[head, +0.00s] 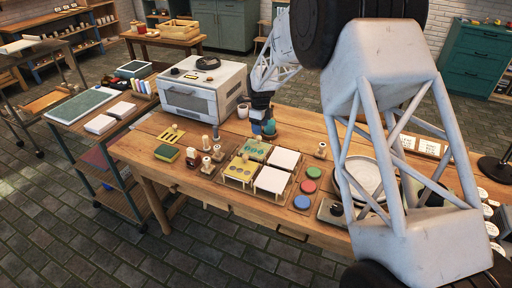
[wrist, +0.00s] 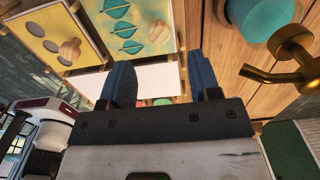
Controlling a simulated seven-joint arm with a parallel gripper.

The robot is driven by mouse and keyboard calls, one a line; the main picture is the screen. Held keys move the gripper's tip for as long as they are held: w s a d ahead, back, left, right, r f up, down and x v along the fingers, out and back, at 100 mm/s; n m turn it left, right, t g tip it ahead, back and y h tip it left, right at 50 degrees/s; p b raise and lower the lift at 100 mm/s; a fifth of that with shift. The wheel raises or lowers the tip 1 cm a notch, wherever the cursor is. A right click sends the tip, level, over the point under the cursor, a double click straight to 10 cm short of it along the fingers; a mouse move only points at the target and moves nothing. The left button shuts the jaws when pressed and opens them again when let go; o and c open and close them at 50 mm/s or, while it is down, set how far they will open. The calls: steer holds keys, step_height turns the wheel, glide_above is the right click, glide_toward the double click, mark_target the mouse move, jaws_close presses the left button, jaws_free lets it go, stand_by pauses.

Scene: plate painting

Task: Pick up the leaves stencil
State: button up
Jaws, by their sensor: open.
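The leaves stencil (wrist: 112,30) is a cream-yellow plate with teal leaf shapes and a round wooden knob (wrist: 158,32). It lies at the top of the wrist view, and in the head view the leaves stencil (head: 253,149) is at the back of a group of square panels on the bench. My gripper (wrist: 160,62) is open and empty, its two blue fingers apart, with the knob beyond the fingertips. In the head view my gripper (head: 262,112) hangs just behind the stencil; its fingertips are too small to make out there.
A yellow stencil with round holes (wrist: 38,28) adjoins the leaves stencil. A teal round object (wrist: 258,18) and a brass fitting (wrist: 292,52) stand close to my gripper. White panels (head: 272,180), coloured discs (head: 314,172) and wooden-knobbed tools (head: 206,165) share the bench. A white oven (head: 195,95) stands behind.

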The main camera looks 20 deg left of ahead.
mark_target(259, 137)
steer(key=shift+f, duration=1.05)
steer(key=shift+f, duration=0.1)
steer(key=shift+a+f, duration=0.2)
steer(key=shift+f, duration=2.25)
jaws_close()
steer(key=shift+r, duration=0.1)
